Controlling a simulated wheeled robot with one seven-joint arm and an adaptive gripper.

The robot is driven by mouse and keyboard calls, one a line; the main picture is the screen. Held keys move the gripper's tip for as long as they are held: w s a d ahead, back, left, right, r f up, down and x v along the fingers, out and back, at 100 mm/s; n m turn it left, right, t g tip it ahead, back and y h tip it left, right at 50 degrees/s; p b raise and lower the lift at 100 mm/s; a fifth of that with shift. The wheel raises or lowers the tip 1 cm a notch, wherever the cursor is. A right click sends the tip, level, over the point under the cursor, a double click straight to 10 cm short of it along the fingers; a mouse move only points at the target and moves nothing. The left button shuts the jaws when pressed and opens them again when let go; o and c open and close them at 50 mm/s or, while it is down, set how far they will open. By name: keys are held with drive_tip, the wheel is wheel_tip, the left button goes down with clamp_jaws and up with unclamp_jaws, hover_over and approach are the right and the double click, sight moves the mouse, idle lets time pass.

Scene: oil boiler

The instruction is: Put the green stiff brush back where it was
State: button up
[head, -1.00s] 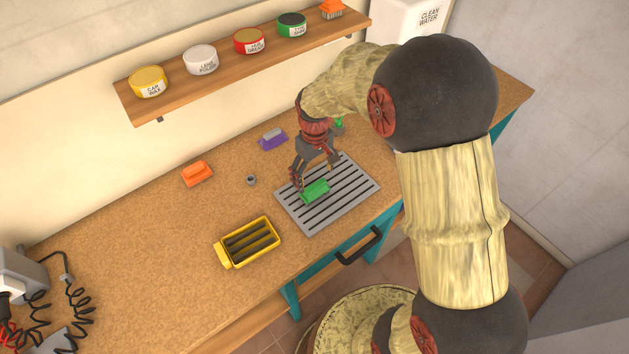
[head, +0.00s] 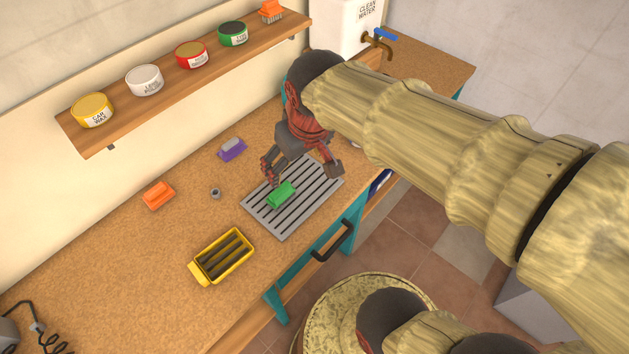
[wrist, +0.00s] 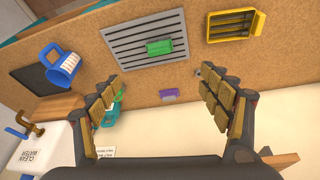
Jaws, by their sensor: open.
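The green brush (head: 281,195) lies on the grey slatted rack (head: 250,204) on the workbench, and nothing holds it. It also shows in the wrist view (wrist: 160,47), on the slats near the rack's edge. My gripper (head: 302,174) is open and empty, above the rack and just behind the brush in the head view. In the wrist view the fingers (wrist: 161,78) are spread wide and the brush is beyond them, apart from both.
A yellow tray (head: 194,270) is left of the rack. An orange brush (head: 158,195), a small grey piece (head: 215,193) and a purple brush (head: 232,149) lie behind. A shelf (head: 88,148) holds several tins. A blue mug (wrist: 60,66) shows in the wrist view.

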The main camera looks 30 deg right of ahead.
drive_tip(key=s+r+m+t, duration=0.1)
drive_tip(key=s+r, duration=0.1)
drive_tip(key=s, duration=0.6)
drive_tip(key=shift+t, duration=0.4)
wheel_tip(320, 180, down, 2)
drive_tip(key=shift+f+b, duration=0.1)
drive_tip(key=shift+b, duration=1.1)
drive_tip(key=shift+c, duration=0.4)
